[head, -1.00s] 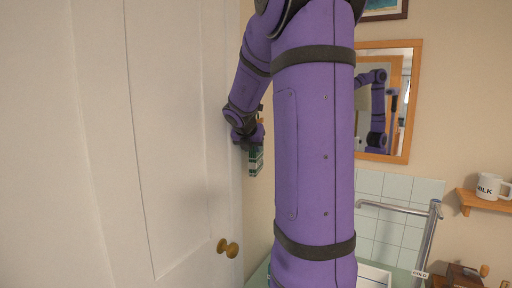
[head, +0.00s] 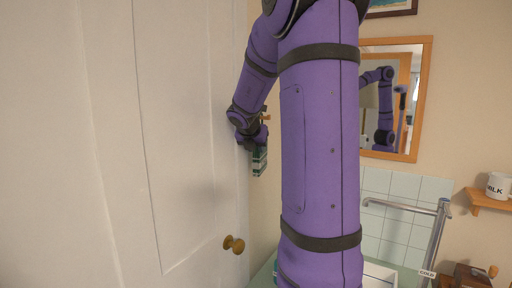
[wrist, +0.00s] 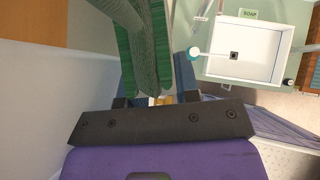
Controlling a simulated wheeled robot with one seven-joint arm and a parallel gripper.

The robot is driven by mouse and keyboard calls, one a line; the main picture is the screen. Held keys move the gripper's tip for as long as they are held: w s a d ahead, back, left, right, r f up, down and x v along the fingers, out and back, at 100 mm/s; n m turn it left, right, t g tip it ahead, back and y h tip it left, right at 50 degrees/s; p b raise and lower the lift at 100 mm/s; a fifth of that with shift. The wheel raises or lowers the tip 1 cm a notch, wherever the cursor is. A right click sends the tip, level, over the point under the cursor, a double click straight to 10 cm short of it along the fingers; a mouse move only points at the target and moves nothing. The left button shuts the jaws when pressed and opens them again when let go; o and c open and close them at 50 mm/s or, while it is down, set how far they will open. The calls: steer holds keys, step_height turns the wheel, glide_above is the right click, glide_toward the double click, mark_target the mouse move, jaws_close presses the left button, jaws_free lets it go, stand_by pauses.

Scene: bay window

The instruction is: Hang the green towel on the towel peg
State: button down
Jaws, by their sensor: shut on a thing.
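The green towel (head: 260,161) hangs below my gripper (head: 255,142) in the head view, beside the edge of the white door. It is small there and shows green with pale bands. In the wrist view the ribbed green towel (wrist: 146,45) hangs in folds between the two fingers of my gripper (wrist: 160,88), which is shut on it. A small wooden-coloured bit (head: 265,118) shows just above my gripper in the head view. I cannot tell whether it is the towel peg. My arm hides part of the wall there.
A white door (head: 190,130) with a wooden knob (head: 233,244) fills the left. A framed mirror (head: 425,100), a shelf (head: 488,202) with a mug (head: 498,186), and a metal rail (head: 400,205) are at right. A white basin (wrist: 240,50) shows in the wrist view.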

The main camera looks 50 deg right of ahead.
steer(key=c, duration=0.8)
jaws_free()
steer(key=v, duration=1.1)
steer(key=shift+f, duration=0.1)
